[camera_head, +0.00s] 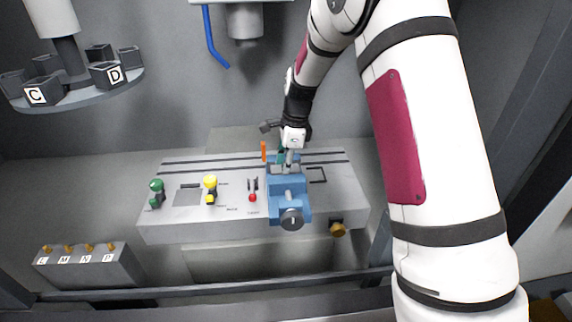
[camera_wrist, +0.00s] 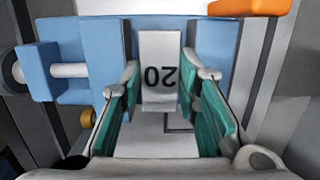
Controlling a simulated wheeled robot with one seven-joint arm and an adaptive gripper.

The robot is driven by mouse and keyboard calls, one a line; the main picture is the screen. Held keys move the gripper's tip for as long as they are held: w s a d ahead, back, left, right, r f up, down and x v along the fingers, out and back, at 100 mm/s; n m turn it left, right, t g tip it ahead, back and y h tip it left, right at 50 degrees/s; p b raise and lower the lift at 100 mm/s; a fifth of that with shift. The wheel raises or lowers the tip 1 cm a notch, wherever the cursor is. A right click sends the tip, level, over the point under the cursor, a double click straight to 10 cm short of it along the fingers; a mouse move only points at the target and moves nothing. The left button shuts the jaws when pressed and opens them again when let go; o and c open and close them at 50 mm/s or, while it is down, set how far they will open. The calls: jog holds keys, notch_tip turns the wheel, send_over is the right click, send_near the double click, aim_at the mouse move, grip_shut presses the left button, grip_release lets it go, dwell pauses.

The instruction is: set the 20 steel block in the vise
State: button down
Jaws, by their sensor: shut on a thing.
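The pale steel block marked 20 (camera_wrist: 160,68) is between the fingertips of my gripper (camera_wrist: 165,92) in the wrist view, its number upside down. My gripper is shut on it. The blue vise (camera_wrist: 98,45) shows around the block's far end, with blue parts on both sides. In the head view the vise (camera_head: 289,198) stands at the right of the grey bench, and my gripper (camera_head: 287,158) points down at its back end. Whether the block touches the vise's jaws or floor is hard to tell. The block is mostly hidden in the head view.
An orange post (camera_head: 264,151) stands just left of my gripper. A red-knobbed lever (camera_head: 253,197), a yellow-topped part (camera_head: 210,187) and a green one (camera_head: 156,190) are on the bench (camera_head: 185,233). A round shelf (camera_head: 75,97) with lettered bins hangs at upper left.

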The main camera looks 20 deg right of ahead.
aim_at(292, 168)
jog(key=c, duration=1.2)
grip_release()
jog(key=shift+s+d+f, duration=0.1)
jog(key=shift+s+f, duration=0.05)
jog(key=shift+f, duration=0.4)
jog(key=shift+s+f, duration=0.1)
jog(key=shift+f, duration=0.45)
jog(key=shift+o, duration=0.4)
notch_tip(292, 168, up, 14)
jog(key=d, duration=0.1)
jog(key=shift+d, duration=0.3)
jog(key=shift+s, duration=0.1)
